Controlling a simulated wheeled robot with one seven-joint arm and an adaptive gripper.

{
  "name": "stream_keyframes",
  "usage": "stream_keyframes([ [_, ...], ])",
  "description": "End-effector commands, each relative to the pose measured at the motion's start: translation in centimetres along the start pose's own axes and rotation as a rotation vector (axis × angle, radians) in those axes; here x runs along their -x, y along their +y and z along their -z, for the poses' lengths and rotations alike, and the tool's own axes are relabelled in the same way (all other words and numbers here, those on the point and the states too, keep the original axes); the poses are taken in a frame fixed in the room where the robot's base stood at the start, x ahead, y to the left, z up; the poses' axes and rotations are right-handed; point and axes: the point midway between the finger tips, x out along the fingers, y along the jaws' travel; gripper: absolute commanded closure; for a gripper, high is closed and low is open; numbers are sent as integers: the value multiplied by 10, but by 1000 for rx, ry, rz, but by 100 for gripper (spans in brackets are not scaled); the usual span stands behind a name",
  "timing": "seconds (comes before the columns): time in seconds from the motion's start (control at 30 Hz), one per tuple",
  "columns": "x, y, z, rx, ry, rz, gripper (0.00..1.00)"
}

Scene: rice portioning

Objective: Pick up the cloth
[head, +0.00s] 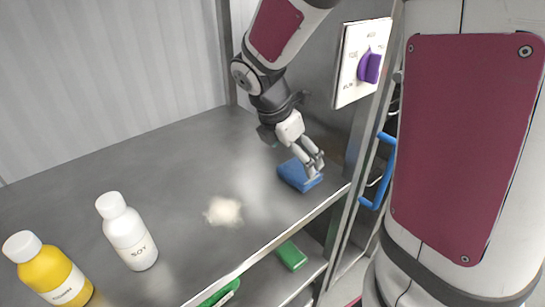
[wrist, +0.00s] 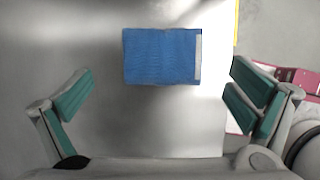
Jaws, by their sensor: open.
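The blue cloth (head: 298,175) lies folded on the grey metal counter near its front right edge. In the wrist view the cloth (wrist: 161,56) is a blue rectangle with a pale strip along its right side, ahead of and between my fingers. My gripper (head: 313,168) is above the cloth in the head view, hiding part of it. In the wrist view my gripper (wrist: 158,100) is open and empty, its green-padded fingers spread wide on either side. I cannot tell the exact height of the fingertips over the cloth.
A pale heap of rice (head: 223,211) lies on the counter (head: 150,170) left of the cloth. A white SOY bottle (head: 129,235) and a yellow bottle (head: 50,270) stand at the left. A panel with a purple knob (head: 369,67) is at the right. A green item (head: 291,255) sits on the lower shelf.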

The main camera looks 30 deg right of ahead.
Motion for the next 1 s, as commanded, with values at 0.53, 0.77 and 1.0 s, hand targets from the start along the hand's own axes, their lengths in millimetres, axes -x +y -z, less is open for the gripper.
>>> stream_keyframes([
  [0.53, -50, -4, 2, -1, 0, 0, 0],
  [0.77, -50, -4, 2, 0, 0, 0, 25],
  [1.0, -50, -4, 2, 0, 0, 0, 45],
])
